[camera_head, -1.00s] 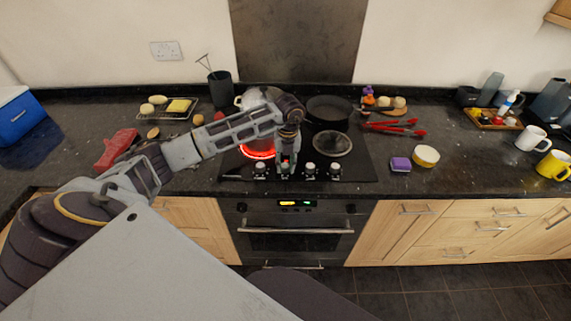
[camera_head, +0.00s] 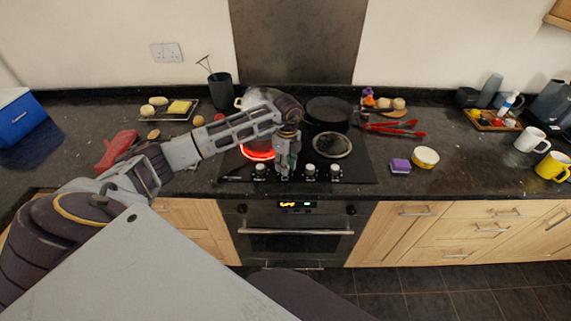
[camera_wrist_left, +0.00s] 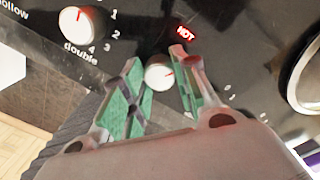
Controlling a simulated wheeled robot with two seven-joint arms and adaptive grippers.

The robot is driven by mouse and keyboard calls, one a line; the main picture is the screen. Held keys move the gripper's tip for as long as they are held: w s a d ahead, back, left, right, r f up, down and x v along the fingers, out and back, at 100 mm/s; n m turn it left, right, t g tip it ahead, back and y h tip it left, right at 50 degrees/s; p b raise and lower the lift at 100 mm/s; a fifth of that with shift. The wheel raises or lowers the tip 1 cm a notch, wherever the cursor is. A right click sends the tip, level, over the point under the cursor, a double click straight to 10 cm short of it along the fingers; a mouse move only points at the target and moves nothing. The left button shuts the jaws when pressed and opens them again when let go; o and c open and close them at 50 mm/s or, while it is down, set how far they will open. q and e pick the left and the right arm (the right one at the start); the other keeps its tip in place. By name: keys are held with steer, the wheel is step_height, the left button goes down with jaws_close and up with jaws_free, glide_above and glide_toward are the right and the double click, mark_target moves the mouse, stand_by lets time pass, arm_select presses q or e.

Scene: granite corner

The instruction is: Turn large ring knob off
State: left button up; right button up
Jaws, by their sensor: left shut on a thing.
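The hob's knobs sit in a row along its front edge. My left gripper (camera_head: 285,170) reaches down from above over the second knob from the left. In the left wrist view its green-padded fingers (camera_wrist_left: 160,95) stand on both sides of a white knob (camera_wrist_left: 158,76) with a red mark and are shut on it. A second white knob (camera_wrist_left: 82,25), labelled "double", is clear of the fingers. The front left cooking ring (camera_head: 257,154) glows red, partly behind my arm. A red "HOT" sign (camera_wrist_left: 185,32) is lit near the fingers. My right gripper is not in view.
A pot (camera_head: 255,98) stands behind my left forearm. A dark pan (camera_head: 328,112) is at the back right of the hob. Red tongs (camera_head: 395,128), a purple sponge (camera_head: 400,166) and a yellow-and-white bowl (camera_head: 425,157) lie to the right. The oven (camera_head: 295,240) is below.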

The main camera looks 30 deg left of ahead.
arm_select(q)
steer(key=n+p, duration=0.1)
steer(key=n, duration=0.4)
steer(key=shift+n, duration=0.3)
stand_by(0.4)
steer(key=o, duration=1)
steer(key=shift+o, duration=0.2)
steer(key=shift+r, duration=0.2)
step_height(320, 180, up, 12)
steer(key=shift+w+f, duration=0.2)
steer(key=shift+w, duration=0.15)
